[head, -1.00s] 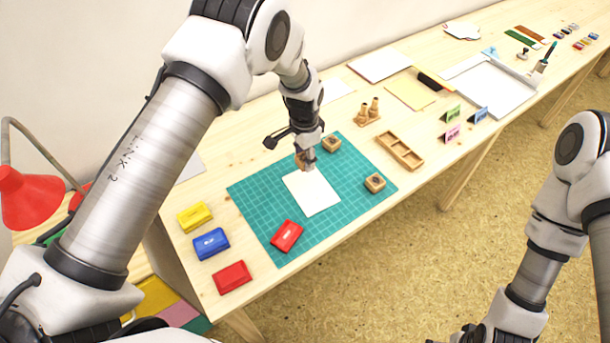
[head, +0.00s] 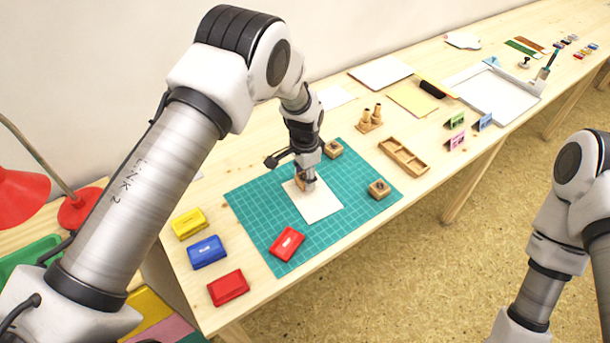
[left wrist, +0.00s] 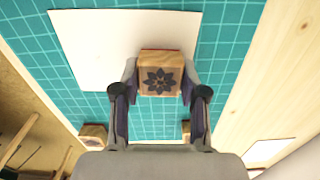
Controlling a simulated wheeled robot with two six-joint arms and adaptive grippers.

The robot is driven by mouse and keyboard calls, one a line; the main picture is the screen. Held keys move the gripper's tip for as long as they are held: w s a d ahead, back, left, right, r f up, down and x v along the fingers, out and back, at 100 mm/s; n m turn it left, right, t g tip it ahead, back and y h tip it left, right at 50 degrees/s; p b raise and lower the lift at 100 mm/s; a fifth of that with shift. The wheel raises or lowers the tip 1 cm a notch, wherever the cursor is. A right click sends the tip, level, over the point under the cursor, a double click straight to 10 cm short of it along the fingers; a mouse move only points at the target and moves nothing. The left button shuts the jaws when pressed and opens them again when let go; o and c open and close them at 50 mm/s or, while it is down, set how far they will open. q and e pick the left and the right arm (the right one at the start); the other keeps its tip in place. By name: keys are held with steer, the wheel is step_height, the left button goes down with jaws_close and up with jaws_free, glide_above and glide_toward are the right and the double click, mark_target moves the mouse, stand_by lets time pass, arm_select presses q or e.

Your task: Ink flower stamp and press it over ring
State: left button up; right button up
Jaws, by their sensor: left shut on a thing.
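My left gripper (head: 306,184) is shut on the flower stamp, a wooden block (left wrist: 160,72) with a dark flower picture on the face towards the wrist camera. The gripper and stamp are over the white paper (head: 318,207), which lies on the green cutting mat (head: 345,215). I cannot tell whether the stamp touches the paper. The stamp's underside is hidden, and no ring shows on the visible paper. A red inkpad (head: 287,244) sits on the mat, nearer the front than the paper. My right gripper is out of view.
Two other wooden stamps (head: 333,148) (head: 379,188) stand on the mat. Yellow (head: 190,222), blue (head: 207,251) and red (head: 228,287) inkpads line the table's left end. A wooden compartment tray (head: 403,156) lies right of the mat.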

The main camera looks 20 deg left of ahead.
arm_select(q)
steer(key=shift+f+b, duration=0.3)
steer(key=shift+f, duration=0.2)
stand_by(0.8)
steer(key=shift+s+f, duration=0.1)
steer(key=shift+s, duration=0.05)
stand_by(0.9)
steer(key=shift+r+p, duration=0.65)
steer(key=shift+r, duration=0.15)
step_height(320, 180, up, 5)
steer(key=p, duration=0.4)
steer(key=shift+r, duration=0.15)
